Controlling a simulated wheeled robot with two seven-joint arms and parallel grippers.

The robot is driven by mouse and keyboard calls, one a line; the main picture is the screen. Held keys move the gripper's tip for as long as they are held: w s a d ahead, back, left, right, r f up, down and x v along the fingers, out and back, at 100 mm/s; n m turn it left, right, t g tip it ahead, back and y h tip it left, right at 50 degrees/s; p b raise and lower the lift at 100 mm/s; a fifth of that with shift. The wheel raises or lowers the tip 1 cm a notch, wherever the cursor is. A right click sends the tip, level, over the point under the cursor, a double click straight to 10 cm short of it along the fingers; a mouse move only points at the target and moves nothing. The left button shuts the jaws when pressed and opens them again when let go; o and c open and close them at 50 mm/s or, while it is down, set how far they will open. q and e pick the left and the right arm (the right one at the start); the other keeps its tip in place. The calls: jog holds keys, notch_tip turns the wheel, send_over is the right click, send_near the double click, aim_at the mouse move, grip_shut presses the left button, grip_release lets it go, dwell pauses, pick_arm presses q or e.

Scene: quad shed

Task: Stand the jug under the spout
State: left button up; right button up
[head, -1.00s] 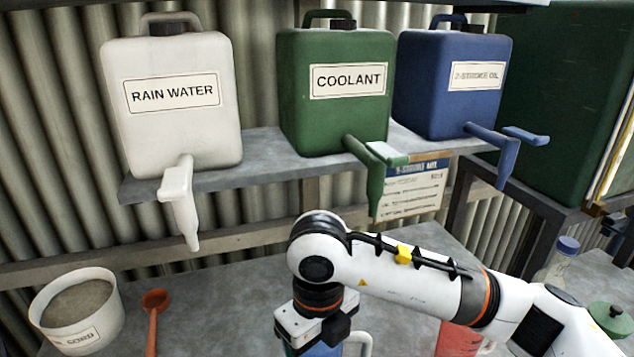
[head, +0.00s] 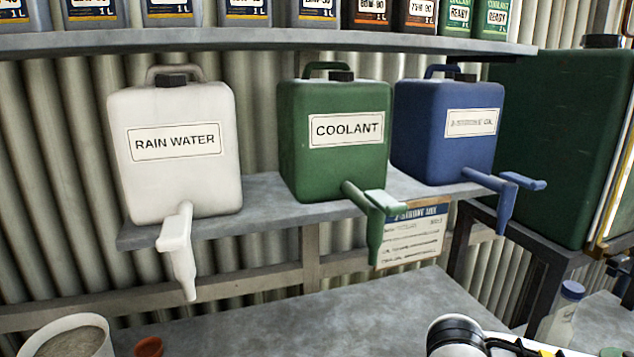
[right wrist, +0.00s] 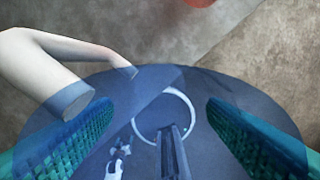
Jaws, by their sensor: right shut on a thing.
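In the right wrist view, my right gripper (right wrist: 162,125) is shut on the blue, see-through jug (right wrist: 160,80), with its teal fingers on either side. The jug's pale handle (right wrist: 45,65) sticks out at the left. The jug is outside the head view, where only part of my right arm shows at bottom right. In the head view, a white spout (head: 178,250) hangs from the rain water container, a green spout (head: 376,235) from the coolant container and a blue spout (head: 505,205) from the blue container. My left gripper is not in view.
The rain water (head: 175,180), coolant (head: 335,165) and blue (head: 445,155) containers stand on a grey shelf (head: 265,195). The grey bench (head: 300,325) below is clear in the middle. A white tub (head: 62,325) and an orange-red scoop (head: 148,347) sit at left, a bottle (head: 563,315) at right.

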jog(key=d+n, duration=0.1)
jog(key=s+d+n, duration=0.1)
jog(key=n, duration=0.1)
jog(key=d+f+n, duration=0.1)
jog(key=n, duration=0.1)
jog(key=shift+s, duration=0.25)
jog(key=shift+w+r, duration=0.1)
